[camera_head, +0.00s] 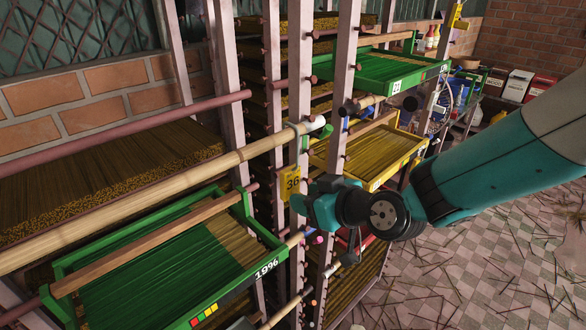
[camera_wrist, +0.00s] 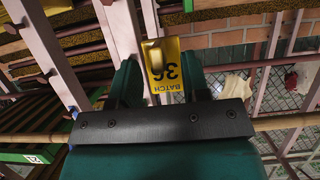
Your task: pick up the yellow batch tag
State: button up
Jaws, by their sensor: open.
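The yellow batch tag (camera_head: 290,184), marked 36, hangs by the upright rack posts, just right of the green tray. In the wrist view the tag (camera_wrist: 168,75) shows upside down with "BATCH 36", and a pale rounded peg or knob overlaps its middle. My gripper (camera_head: 304,203) is at the tag's lower right in the head view. In the wrist view my gripper (camera_wrist: 160,64) is open, with one dark green finger on each side of the tag. Whether either finger touches the tag cannot be told.
A yellow-rimmed tray (camera_head: 375,183) and another green tray (camera_head: 390,88) are behind my gripper. Rack posts (camera_head: 345,75) stand close by. The tiled floor (camera_head: 480,270) at right has scattered sticks.

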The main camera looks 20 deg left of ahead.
jog(key=shift+w+a+f, duration=0.25)
jog(key=shift+a+f, duration=0.05)
jog(key=shift+a, duration=0.3)
grip_shut()
jog(key=shift+s+d+r+b, duration=0.95)
jog(key=shift+s+r+b, duration=0.6)
jog(key=shift+s+r, duration=4.6)
jog(key=s+d+f+b, duration=0.1)
jog(key=s+d+b, duration=0.1)
jog(key=s+d, duration=0.3)
jog(key=shift+d+f, duration=0.35)
jog(key=shift+d, duration=1.35)
